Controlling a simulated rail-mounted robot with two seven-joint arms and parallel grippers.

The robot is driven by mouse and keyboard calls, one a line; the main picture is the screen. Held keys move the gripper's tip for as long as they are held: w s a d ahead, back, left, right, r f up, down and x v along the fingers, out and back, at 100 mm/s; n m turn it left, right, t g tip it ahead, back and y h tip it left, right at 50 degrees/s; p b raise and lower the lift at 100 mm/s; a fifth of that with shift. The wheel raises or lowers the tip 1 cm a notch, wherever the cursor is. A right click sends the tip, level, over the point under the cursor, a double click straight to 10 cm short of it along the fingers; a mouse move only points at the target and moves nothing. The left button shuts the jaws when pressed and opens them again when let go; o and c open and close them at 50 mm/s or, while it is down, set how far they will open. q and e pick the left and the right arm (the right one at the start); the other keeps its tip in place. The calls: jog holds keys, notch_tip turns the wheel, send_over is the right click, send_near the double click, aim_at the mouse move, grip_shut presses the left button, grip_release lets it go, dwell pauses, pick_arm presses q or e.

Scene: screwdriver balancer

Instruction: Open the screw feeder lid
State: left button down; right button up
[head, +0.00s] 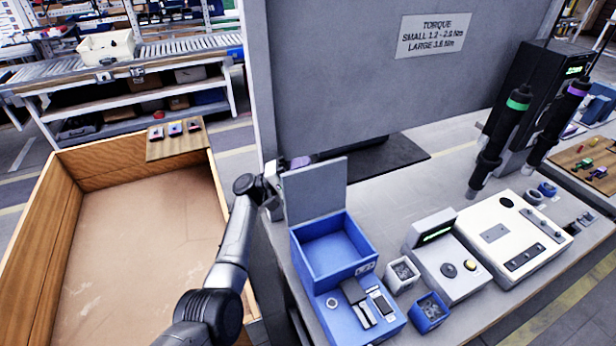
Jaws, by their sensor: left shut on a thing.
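The blue screw feeder (362,272) stands at the front left of the grey bench, with an open bin on top and a lower front part with small fittings. Its grey lid (315,190) stands upright at the back of the bin, so the inside of the bin shows. My left gripper (276,184) is at the lid's left edge and is shut on it. The fingertips are small and partly hidden by the lid. My right gripper is not in view.
A grey panel with a torque sign (431,35) rises behind the bench. Right of the feeder are a small screw bin (402,274), a control box (455,262), a white fixture (512,237) and two hanging screwdrivers (500,140). A wooden-sided crate (45,205) stands at left.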

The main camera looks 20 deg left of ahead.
pick_arm(q)
jog(key=shift+a, duration=0.15)
dwell(0.3)
jog(key=c, duration=0.8)
grip_release()
jog(key=shift+w, duration=0.1)
jog(key=shift+f, duration=0.1)
jog(key=shift+b+v, duration=0.45)
jog(key=shift+v, duration=6.45)
jog(key=shift+f, duration=0.1)
